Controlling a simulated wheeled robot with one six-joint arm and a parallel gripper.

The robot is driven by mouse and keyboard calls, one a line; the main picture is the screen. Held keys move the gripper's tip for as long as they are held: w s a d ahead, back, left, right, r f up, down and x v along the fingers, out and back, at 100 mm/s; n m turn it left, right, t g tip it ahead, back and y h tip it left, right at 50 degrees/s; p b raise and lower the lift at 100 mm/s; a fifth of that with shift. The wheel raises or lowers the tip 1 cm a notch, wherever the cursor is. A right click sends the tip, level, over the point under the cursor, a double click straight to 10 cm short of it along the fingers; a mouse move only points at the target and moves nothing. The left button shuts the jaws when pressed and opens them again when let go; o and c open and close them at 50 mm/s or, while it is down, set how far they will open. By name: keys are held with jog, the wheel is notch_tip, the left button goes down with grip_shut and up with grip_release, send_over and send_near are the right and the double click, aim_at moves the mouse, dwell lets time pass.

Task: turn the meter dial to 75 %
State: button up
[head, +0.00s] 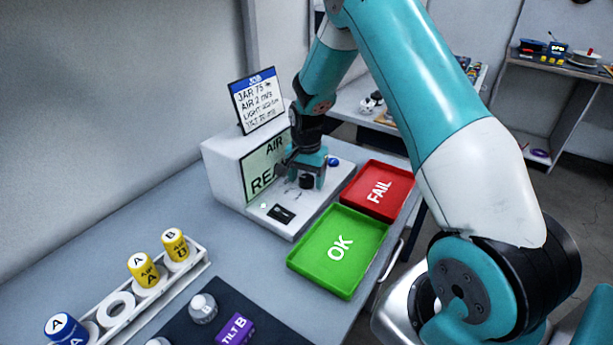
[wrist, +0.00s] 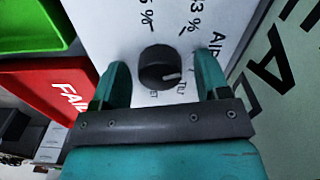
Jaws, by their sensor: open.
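The meter (head: 222,160) is a white box with a green screen, partly hidden by my arm, reading "AIR" and "REA". Its black round dial (wrist: 160,67) sits on the white panel in the wrist view, with a pale pointer mark toward the lower right. Printed labels surround it, including partly cut "5 %" and "3 %", "AIR" and small text near "TILT". My gripper (wrist: 161,80) is open, one teal finger on each side of the dial, with visible gaps. In the head view my gripper (head: 306,174) is low over the panel.
A job card (head: 257,100) reading "JAR 75 %" stands on the meter. A green OK tray (head: 305,257) and red FAIL tray (head: 402,202) lie right of it. A white rack (head: 200,262) with yellow and blue jars stands front left. A dark mat (head: 180,325) holds a purple TILT B piece.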

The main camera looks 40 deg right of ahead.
jog(key=c, duration=0.9)
jog(key=n, duration=1.2)
jog(key=shift+n, duration=1.9)
